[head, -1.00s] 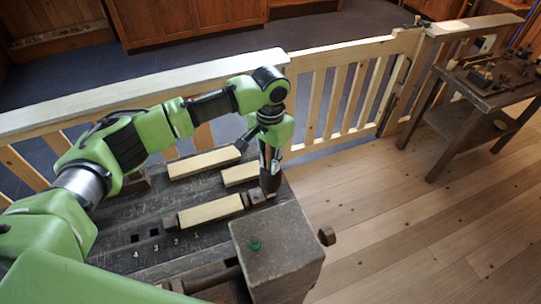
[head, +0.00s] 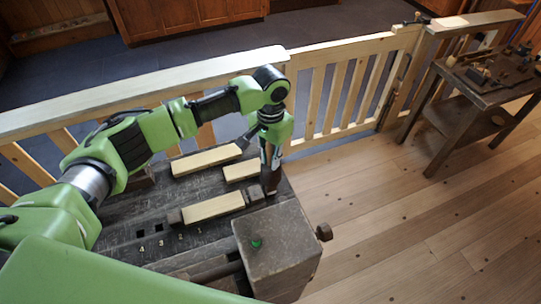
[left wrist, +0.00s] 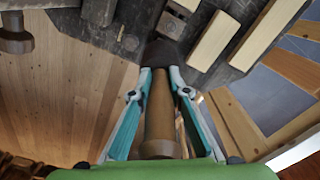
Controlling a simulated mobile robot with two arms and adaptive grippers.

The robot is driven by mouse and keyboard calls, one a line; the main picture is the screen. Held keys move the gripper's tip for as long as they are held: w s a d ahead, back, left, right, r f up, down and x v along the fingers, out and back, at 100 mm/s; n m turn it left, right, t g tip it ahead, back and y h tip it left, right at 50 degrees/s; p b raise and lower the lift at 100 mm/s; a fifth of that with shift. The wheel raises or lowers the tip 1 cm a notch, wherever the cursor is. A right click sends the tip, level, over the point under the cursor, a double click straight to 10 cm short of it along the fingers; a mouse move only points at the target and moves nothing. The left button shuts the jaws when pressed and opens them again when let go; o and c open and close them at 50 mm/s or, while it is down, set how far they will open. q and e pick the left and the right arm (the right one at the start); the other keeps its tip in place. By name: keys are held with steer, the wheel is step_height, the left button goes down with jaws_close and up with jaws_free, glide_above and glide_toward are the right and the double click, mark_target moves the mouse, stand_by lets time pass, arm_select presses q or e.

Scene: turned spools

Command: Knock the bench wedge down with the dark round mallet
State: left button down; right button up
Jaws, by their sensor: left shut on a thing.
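My left gripper (head: 267,158) is shut on the handle of the dark round mallet (head: 270,182). In the left wrist view the brown handle (left wrist: 160,118) runs between the fingers (left wrist: 160,88), with its butt towards the camera and the dark head (left wrist: 162,52) beyond the fingertips. The head is over the workbench (head: 130,222). A small brown block (head: 255,195), which looks like the bench wedge, sits between the clamped pale board and the mallet head. It also shows in the wrist view (left wrist: 170,23), partly covered. Contact cannot be told. My right gripper is out of view.
The pale clamped board (head: 213,207) and two more boards (head: 207,160) lie on the bench. The vise block (head: 276,243) stands at the front corner. A pale fence (head: 340,92) runs behind. A side table (head: 490,85) stands at the right; floor between is clear.

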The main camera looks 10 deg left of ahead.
arm_select(q)
steer(key=shift+r, duration=0.45)
steer(key=shift+f, duration=0.1)
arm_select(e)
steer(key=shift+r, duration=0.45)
arm_select(q)
steer(key=shift+f, duration=0.15)
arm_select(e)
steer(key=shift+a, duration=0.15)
arm_select(q)
steer(key=shift+f+b, duration=0.35)
steer(key=shift+f, duration=1.45)
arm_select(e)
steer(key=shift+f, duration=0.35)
arm_select(q)
step_height(320, 180, up, 3)
steer(key=p, duration=0.4)
steer(key=shift+r, duration=0.2)
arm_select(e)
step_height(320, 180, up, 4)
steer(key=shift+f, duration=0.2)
arm_select(q)
steer(key=shift+f, duration=0.1)
